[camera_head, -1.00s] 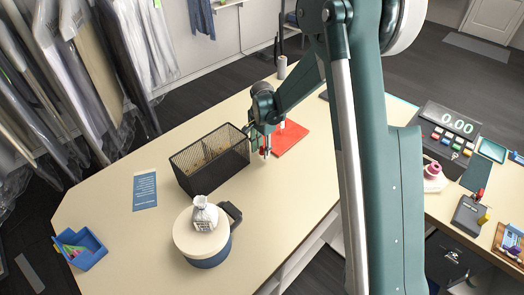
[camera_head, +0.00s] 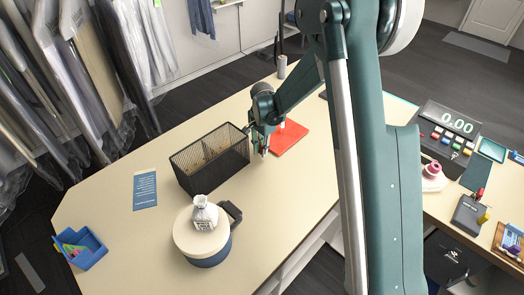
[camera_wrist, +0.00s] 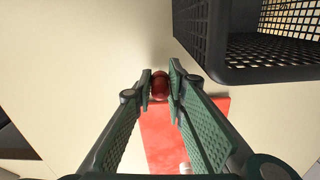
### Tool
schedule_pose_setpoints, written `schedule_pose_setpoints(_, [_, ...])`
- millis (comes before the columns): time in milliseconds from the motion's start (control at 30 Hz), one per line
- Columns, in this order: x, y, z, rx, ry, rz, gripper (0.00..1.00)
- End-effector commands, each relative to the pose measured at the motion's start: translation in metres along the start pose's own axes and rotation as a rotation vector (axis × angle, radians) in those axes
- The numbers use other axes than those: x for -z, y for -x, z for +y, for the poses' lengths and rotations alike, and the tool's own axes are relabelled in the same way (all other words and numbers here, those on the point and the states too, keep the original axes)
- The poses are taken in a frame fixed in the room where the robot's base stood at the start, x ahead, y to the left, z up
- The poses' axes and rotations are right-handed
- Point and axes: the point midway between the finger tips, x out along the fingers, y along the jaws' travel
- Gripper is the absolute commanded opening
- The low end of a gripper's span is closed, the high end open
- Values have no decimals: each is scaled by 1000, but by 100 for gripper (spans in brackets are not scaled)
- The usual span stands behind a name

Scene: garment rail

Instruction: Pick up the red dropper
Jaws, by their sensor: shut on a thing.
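The red dropper (camera_wrist: 160,84) shows in the wrist view as a dark red rounded top between my fingertips. My gripper (camera_wrist: 161,88) is shut on it, with a green finger pad on either side. In the head view my gripper (camera_head: 263,152) is at the right side of the black mesh basket, by the near left edge of the red mat; the dropper itself is mostly hidden there. I cannot tell whether the dropper touches the table.
The black mesh basket (camera_head: 222,170) stands close to my gripper. A red mat (camera_head: 291,138) lies beyond it, with a small white item on it. A round lidded container (camera_head: 207,256) carries a white bottle (camera_head: 204,212). The table front is clear.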

Motion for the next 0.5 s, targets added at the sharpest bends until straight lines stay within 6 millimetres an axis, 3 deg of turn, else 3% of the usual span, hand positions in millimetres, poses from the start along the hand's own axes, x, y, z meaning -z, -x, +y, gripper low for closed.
schedule_pose_setpoints(500, [0,12,0,0,0,0,10])
